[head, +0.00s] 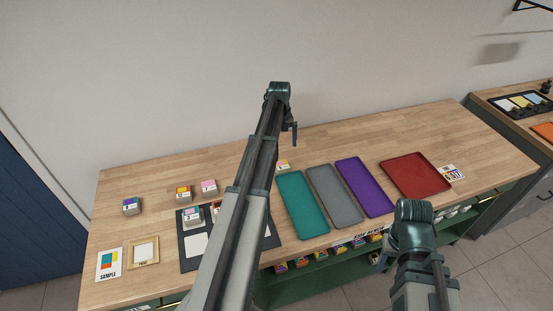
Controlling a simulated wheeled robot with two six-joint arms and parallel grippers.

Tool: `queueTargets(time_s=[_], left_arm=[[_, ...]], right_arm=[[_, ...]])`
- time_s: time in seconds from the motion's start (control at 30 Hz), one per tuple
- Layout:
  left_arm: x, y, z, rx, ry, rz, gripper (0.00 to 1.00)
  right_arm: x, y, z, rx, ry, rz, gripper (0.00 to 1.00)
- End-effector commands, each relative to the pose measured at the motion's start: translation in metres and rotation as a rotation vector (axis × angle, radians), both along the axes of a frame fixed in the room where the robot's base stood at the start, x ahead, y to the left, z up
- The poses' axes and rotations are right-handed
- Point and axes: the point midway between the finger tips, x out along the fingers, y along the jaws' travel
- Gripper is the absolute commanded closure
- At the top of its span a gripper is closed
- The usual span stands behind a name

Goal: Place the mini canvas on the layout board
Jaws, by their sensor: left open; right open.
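The dark layout board (189,264) lies at the left front of the wooden table, with white patches on it. Small blocks with coloured labels, which may be the mini canvases, stand near it: a blue-topped one (131,206), an orange-topped one (184,193) and a pink-topped one (209,188). Another block (193,216) stands on the board. My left arm crosses the board and hides its middle. My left gripper (293,132) is small in view above the table's back, clear of the blocks. My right gripper (381,258) shows little, near the table's front edge.
A sample card (109,264) and a wooden frame (143,240) lie left of the board. Teal (302,206), grey (335,196), purple (364,187) and red (415,175) trays lie to the right. Another block (283,165) stands behind the teal tray. The table's back right is clear.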

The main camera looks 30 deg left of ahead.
Motion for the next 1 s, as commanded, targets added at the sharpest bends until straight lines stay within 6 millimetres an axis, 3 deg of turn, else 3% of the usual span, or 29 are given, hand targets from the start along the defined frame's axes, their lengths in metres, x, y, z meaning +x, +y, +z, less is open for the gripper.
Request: queueTargets(time_s=[0.13, 0.43, 1.0], left_arm=[[0.007, -0.006, 0.01, 0.05, 0.019, 0.068, 0.0], [0.007, -0.006, 0.002, 0.056, 0.021, 0.081, 0.0], [0.007, -0.006, -0.071, 0.055, 0.021, 0.081, 0.0]], right_arm=[[0.0, 0.0, 0.011, 0.0, 0.0, 0.0, 0.5], [0.0, 0.0, 0.003, 0.0, 0.0, 0.0, 0.5], [0.0, 0.0, -0.071, 0.0, 0.0, -0.002, 0.5]])
